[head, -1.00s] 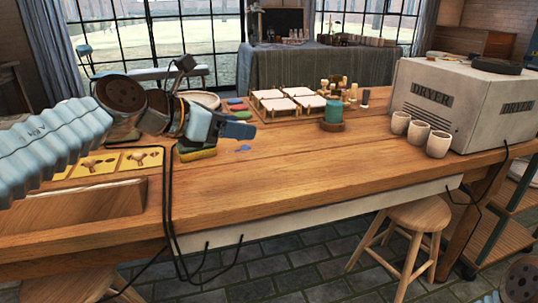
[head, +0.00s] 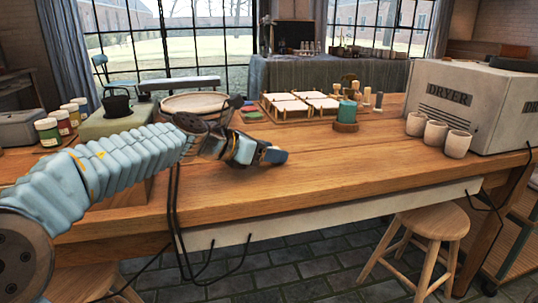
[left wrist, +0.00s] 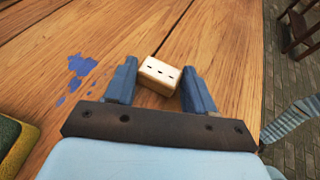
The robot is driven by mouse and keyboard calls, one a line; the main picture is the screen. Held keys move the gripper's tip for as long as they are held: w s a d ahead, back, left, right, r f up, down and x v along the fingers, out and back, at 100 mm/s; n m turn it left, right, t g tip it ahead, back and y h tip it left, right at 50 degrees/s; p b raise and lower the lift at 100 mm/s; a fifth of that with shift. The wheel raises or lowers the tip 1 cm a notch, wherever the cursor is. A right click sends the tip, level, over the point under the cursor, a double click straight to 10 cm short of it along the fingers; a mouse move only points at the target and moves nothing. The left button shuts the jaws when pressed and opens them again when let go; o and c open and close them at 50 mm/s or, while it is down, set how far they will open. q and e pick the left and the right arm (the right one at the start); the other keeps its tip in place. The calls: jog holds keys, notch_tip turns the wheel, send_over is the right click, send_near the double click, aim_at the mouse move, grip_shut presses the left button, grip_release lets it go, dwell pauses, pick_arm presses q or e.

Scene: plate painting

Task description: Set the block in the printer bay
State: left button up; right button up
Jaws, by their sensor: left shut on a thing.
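The block (left wrist: 159,76) is small and cream-coloured, with a few dark marks on its face. In the left wrist view it sits between the two blue fingers of my left gripper (left wrist: 160,86), which is shut on it above the wooden table. In the head view my left gripper (head: 274,156) is over the middle of the table, and the block cannot be made out there. My right gripper is not in view. No printer bay can be clearly identified in these views.
A white dryer (head: 468,105) and three cups (head: 436,134) stand at the right. White tiles on a rack (head: 303,104) and a teal jar (head: 346,113) stand farther back. Blue paint spots (left wrist: 81,65) mark the wood. The table's front middle (head: 350,170) is clear.

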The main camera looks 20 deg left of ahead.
pick_arm(q)
jog(key=shift+f, duration=0.1)
jog(key=o, duration=1)
